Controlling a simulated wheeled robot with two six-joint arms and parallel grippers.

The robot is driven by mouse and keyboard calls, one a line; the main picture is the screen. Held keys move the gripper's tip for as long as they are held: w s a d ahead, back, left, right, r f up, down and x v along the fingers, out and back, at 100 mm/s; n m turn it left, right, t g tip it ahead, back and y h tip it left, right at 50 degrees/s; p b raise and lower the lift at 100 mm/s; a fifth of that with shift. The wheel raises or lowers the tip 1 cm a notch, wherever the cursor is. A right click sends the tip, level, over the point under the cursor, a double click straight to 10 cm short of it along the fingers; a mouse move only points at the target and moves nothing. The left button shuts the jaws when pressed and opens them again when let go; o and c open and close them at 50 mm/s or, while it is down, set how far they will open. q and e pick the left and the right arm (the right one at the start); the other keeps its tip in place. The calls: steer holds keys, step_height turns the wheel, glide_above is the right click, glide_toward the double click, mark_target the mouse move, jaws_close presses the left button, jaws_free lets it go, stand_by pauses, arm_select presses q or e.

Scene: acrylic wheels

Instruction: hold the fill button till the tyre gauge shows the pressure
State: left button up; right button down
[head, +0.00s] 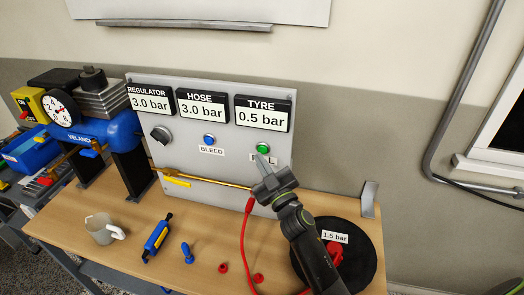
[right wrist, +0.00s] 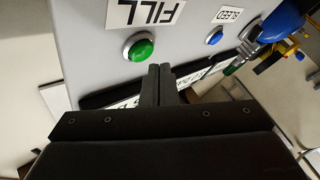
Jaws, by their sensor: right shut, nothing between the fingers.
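The green fill button (head: 263,149) sits on the grey panel (head: 225,168) under the tyre gauge (head: 262,114), which reads 0.5 bar. In the right wrist view the green button (right wrist: 138,46) shows beside the word FILL. My right gripper (head: 262,160) is shut and empty, its fingertips just below the button in the head view. The right wrist view shows the closed fingertips (right wrist: 159,69) close to the button but not over its face; I see no clear contact. The black tyre (head: 365,240) lies on the bench with a 1.5 bar label (head: 335,237). My left gripper is out of view.
A blue bleed button (head: 209,140) and a dark knob (head: 161,134) are on the panel. Regulator and hose gauges read 3.0 bar. A red hose (head: 244,235) runs down the bench. A mug (head: 101,230), a blue tool (head: 157,238) and small caps lie left of my arm.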

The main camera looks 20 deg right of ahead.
steer(key=shift+w, duration=0.1)
steer(key=shift+w+d, duration=0.25)
steer(key=shift+w+d, duration=0.25)
steer(key=shift+w, duration=0.15)
stand_by(0.8)
steer(key=shift+s, duration=0.1)
stand_by(3.3)
steer(key=shift+s+a, duration=0.5)
steer(key=shift+s, duration=0.2)
steer(key=s+a+p, duration=0.1)
steer(key=s, duration=0.1)
steer(key=s+a+p, duration=0.1)
steer(key=s, duration=0.1)
steer(key=shift+a+p, duration=0.35)
steer(key=shift+a, duration=0.05)
